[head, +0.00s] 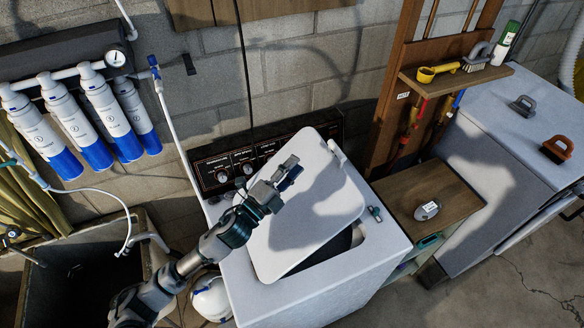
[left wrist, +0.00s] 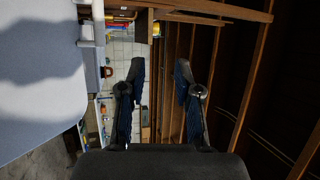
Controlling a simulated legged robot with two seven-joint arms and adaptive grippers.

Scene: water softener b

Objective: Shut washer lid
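The white washer (head: 375,262) stands in the middle of the head view. Its lid (head: 310,215) is partly raised and tilted, with a dark opening (head: 328,254) showing under its lower right edge. My left gripper (head: 289,172) is in front of the lid's upper left part in the head view; I cannot tell if it touches. In the left wrist view its two fingers (left wrist: 160,78) are apart with nothing between them. A large pale surface with a shadow, probably the lid (left wrist: 40,100), fills the left there. My right gripper is in neither view.
The dark control panel (head: 240,160) with knobs is behind the washer. A wooden stand (head: 440,193) is to the right, then a large white appliance (head: 500,150) with brushes on it. A dark sink (head: 85,275) and several blue-white filter bottles (head: 108,112) are at left.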

